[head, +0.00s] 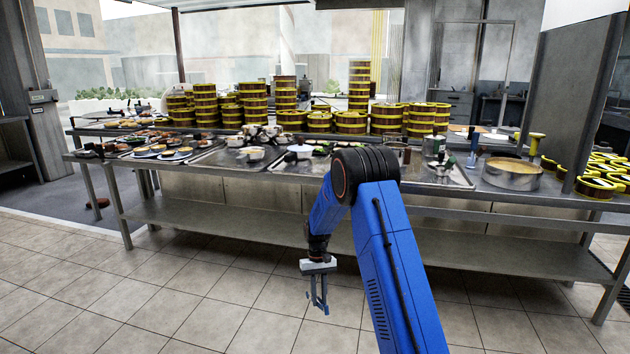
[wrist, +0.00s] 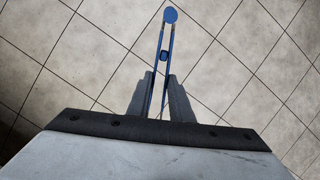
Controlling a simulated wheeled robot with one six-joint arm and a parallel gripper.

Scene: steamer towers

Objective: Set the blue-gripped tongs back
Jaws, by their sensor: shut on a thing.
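The blue-gripped tongs (wrist: 164,35) show in the wrist view as two slim arms with a blue disc at the far end and a small dark blue piece between the arms. My gripper (wrist: 162,84) is shut on them, a grey finger on each side, with the tongs reaching away from it over the tiled floor. In the head view my gripper (head: 319,290) hangs low in front of the steel counter, pointing down, below the height of the counter top. There the tongs are hard to tell apart from the fingers.
The long steel counter (head: 240,170) holds stacks of yellow-rimmed steamers (head: 254,103), small dishes (head: 175,155) and trays. A large round pan (head: 512,174) stands at its right end. A lower shelf (head: 220,222) runs beneath. The floor (head: 180,300) in front is clear.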

